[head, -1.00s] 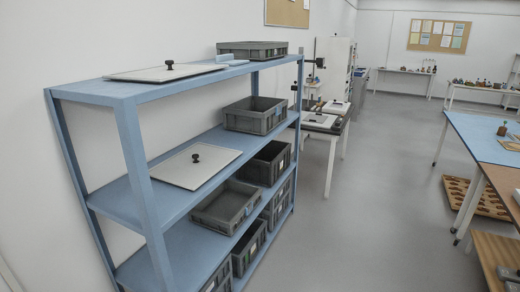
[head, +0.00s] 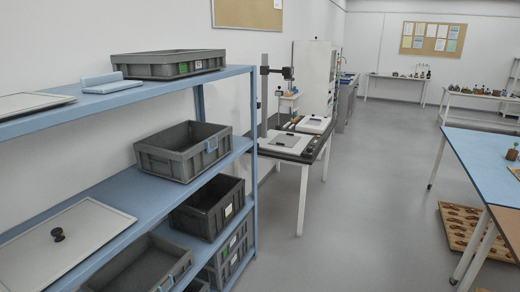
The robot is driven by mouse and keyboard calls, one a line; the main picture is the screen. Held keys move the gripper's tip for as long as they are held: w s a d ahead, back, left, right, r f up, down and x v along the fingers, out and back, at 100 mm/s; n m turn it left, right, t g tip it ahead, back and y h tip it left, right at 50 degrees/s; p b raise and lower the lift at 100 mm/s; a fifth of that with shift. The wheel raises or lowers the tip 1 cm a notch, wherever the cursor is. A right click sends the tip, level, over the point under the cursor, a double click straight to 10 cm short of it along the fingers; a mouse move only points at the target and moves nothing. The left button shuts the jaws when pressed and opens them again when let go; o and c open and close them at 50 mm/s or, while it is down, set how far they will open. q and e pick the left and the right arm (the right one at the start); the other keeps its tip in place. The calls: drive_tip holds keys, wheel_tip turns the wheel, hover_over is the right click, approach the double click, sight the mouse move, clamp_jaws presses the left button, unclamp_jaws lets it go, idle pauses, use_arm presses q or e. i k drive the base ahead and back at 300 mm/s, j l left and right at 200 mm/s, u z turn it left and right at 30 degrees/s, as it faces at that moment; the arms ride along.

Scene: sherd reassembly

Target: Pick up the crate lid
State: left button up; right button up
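A flat, pale grey crate lid (head: 62,262) with a black knob lies on the middle shelf of the blue rack at the left; its left part is cut off by the frame. A second lid (head: 28,104) of the same kind lies on the top shelf, partly out of frame, and its knob does not show. I cannot tell which of the two the task means. Neither of my grippers is in view.
The blue rack (head: 228,72) holds a shallow grey crate (head: 165,66) on top, an open grey crate (head: 182,152) on the middle shelf, and several more below. A dark-topped table (head: 290,150) stands beyond it. Grey floor (head: 355,200) is clear up to the blue-topped table (head: 490,160).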

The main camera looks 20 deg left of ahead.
sight(34, 260)
drive_tip(key=i+l+u, duration=0.15)
drive_tip(key=i+u, duration=0.15)
drive_tip(key=u, duration=0.15)
drive_tip(key=i+l+u, duration=0.5)
drive_tip(key=l+u, duration=0.15)
drive_tip(key=u, duration=0.2)
drive_tip(key=i+l+u, duration=0.2)
drive_tip(key=l+u, duration=0.65)
drive_tip(key=i+l, duration=0.05)
